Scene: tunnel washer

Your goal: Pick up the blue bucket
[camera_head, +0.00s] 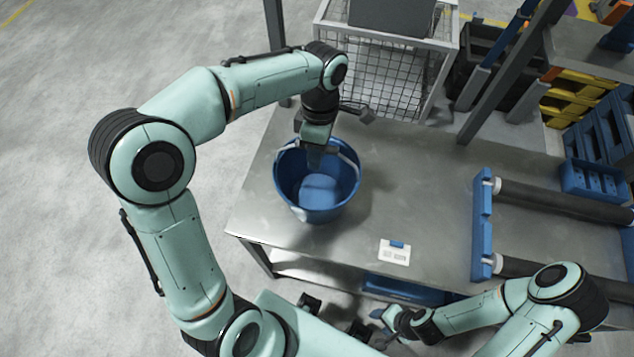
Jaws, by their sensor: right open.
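The blue bucket (318,196) stands upright and open-topped on the metal table, near its left end. It looks empty inside. A light grey strip, perhaps its handle, runs along the far right of the rim. My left gripper (317,150) points down at the far side of the bucket, with its fingers over or at the far rim. Its fingertips are dark and partly hidden, so I cannot tell whether they hold the rim or handle. My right gripper (385,325) is open and low in front of the table, away from the bucket.
A blue rack with dark rollers (484,225) lies at the right. A wire cage (392,75) and dark posts stand behind the table.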

